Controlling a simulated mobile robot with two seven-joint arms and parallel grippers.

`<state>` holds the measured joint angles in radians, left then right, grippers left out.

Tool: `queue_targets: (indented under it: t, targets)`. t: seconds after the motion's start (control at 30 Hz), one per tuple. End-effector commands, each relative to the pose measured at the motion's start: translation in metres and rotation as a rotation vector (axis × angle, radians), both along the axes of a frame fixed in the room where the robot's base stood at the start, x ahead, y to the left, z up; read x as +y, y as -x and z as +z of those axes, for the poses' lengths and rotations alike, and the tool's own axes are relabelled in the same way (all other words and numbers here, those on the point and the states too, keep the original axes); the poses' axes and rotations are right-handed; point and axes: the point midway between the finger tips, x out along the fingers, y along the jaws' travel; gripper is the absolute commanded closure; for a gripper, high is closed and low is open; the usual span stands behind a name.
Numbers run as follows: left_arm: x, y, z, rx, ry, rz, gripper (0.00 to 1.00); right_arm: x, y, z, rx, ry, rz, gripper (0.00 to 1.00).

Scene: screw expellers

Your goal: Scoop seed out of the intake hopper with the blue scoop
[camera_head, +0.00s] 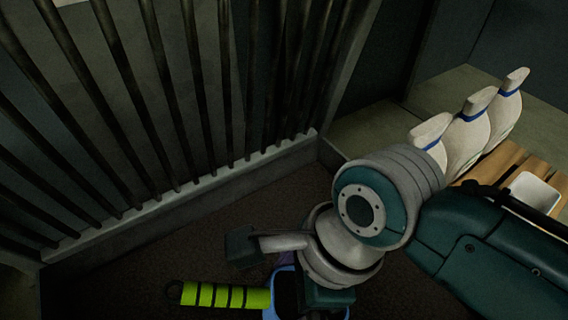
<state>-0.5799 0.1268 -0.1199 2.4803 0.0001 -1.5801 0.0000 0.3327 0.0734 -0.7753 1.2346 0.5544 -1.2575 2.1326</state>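The blue scoop (271,311) is at the bottom of the view. Its lime-green handle with black bands (226,296) points left, and its blue body is partly hidden behind my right gripper. My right gripper (286,272) is over the scoop, at the end of the arm coming in from the right. Its fingertips are hidden by the wrist, so I cannot tell whether it is closed on the scoop. Dark brown, grainy seed (415,292) covers the floor of the intake hopper, whose pale rim (190,190) runs below a row of bars. My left gripper is not in view.
Dark upright bars (150,90) wall off the left and back. Several white pins with blue bands (468,130) stand at the right beside wooden slats (500,160) and a white tray (535,190). Open seed lies left of my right wrist.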

Motion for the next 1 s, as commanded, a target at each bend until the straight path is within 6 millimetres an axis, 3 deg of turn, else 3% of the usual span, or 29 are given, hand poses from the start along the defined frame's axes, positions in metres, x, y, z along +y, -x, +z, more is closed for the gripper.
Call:
queue_targets:
  t: [0.03,0.5,1.0]
  targets:
    - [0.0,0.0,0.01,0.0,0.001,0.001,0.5,-0.002,-0.001,0.012,-0.004,0.015,0.0,0.7]
    - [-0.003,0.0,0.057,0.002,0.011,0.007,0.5,-0.03,-0.005,0.066,-0.014,0.174,-0.003,0.7]
    - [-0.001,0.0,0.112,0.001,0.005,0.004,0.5,-0.051,-0.008,0.101,-0.022,0.292,-0.003,0.7]
